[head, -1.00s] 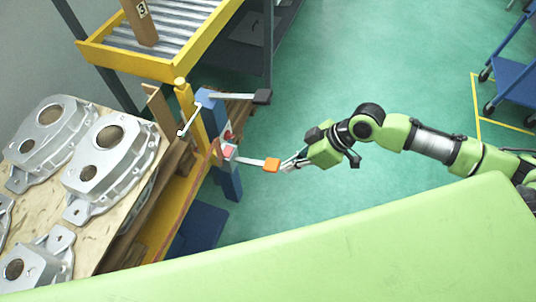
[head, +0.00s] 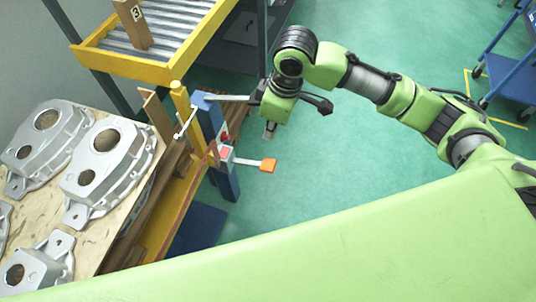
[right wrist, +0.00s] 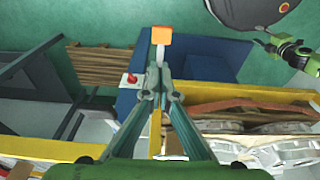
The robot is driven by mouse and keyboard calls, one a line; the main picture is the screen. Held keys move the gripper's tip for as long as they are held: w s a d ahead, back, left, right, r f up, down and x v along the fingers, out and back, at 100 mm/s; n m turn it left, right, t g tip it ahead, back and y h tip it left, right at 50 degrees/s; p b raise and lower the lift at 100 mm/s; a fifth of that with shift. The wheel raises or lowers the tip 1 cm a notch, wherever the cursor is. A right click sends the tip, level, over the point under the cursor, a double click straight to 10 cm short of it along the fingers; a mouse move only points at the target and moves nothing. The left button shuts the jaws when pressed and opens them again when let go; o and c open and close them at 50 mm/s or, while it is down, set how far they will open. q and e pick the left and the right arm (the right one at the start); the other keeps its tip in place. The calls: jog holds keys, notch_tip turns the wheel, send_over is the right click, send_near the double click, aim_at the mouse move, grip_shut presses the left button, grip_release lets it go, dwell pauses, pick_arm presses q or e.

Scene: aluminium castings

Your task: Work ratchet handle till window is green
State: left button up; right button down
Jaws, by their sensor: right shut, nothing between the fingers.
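A blue post (head: 208,118) carries two levers: one with an orange end (head: 268,165), and a grey bar (head: 228,98) whose far end is hidden behind my right arm. I cannot tell which is the ratchet handle. A small red and white part (head: 225,152) sits on the post; I cannot make out a green window. My right gripper (head: 270,130) points down, shut and empty, above the orange end in the head view and apart from it. In the right wrist view, the shut fingertips (right wrist: 160,68) lie just below the orange end (right wrist: 161,35). My left gripper is not in view.
Aluminium castings (head: 105,160) lie on a wooden board at the left. A yellow-framed roller conveyor (head: 165,35) stands behind, with a brown post marked 3. A blue cart (head: 510,65) is at the far right. The green floor between is clear.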

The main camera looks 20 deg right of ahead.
send_near(269, 164)
jog(key=f, duration=0.1)
jog(key=w+a+f, duration=0.1)
jog(key=f, duration=0.1)
jog(key=a+f, duration=0.1)
jog(key=f, duration=0.1)
jog(key=shift+w, duration=0.3)
jog(key=shift+s+d+f, duration=0.1)
jog(key=shift+d+f, duration=0.05)
jog(key=shift+f, duration=0.7)
jog(key=shift+d, duration=0.1)
jog(key=shift+s+d+f+y, duration=0.15)
jog(key=shift+f+y, duration=0.05)
jog(key=shift+f, duration=0.15)
jog(key=shift+s+d+f+y, duration=0.15)
jog(key=shift+f+y, duration=0.05)
jog(key=shift+f, duration=0.1)
jog(key=f, duration=0.1)
jog(key=f+t+y+b, duration=0.1)
jog(key=d+f+t+y, duration=0.1)
jog(key=shift+s+f, duration=0.35)
jog(key=shift+s, duration=0.05)
notch_tip(269, 164, down, 3)
jog(key=shift+s+d+f+y+b, duration=0.15)
jog(key=shift+y+b, duration=0.15)
jog(key=shift+b, duration=0.2)
jog(key=shift+f, duration=0.1)
